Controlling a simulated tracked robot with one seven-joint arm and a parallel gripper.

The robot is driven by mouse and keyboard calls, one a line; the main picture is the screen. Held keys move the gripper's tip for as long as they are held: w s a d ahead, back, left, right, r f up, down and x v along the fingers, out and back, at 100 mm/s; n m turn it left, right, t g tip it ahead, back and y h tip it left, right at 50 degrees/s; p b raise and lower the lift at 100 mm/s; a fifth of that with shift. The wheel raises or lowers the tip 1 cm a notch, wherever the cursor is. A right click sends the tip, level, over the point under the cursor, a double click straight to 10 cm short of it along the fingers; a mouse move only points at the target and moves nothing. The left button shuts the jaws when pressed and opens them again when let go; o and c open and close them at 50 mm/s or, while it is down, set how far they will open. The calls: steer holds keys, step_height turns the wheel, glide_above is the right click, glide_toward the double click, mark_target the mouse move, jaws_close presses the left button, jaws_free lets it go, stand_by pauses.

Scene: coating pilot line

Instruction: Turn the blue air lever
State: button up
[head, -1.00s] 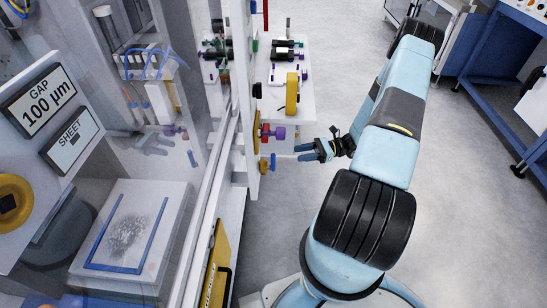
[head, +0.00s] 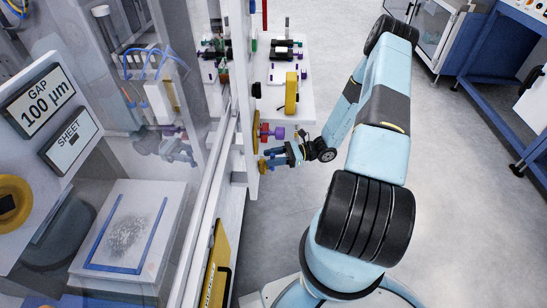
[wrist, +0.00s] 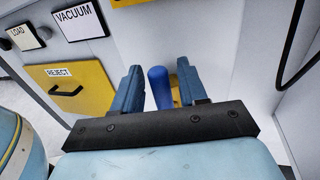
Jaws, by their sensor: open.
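The blue air lever (wrist: 158,86) shows in the wrist view as a rounded blue handle between the two fingers of my gripper (wrist: 160,88). The fingers stand apart, one on each side of it, with a visible gap on the right; I cannot tell whether the left finger touches it. A bit of yellow shows behind the lever, and its base is hidden. In the head view my gripper (head: 281,157) is at the panel's side face, below the red and purple knobs, and largely covers the lever.
A yellow REJECT drawer (wrist: 80,90) with a black handle is left of the lever, below a VACUUM label (wrist: 80,20). A red-purple knob (head: 271,132) sits just above my gripper in the head view. Open floor (head: 300,225) lies to the right of the panel.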

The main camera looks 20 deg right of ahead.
steer(key=shift+c, duration=0.3)
jaws_close()
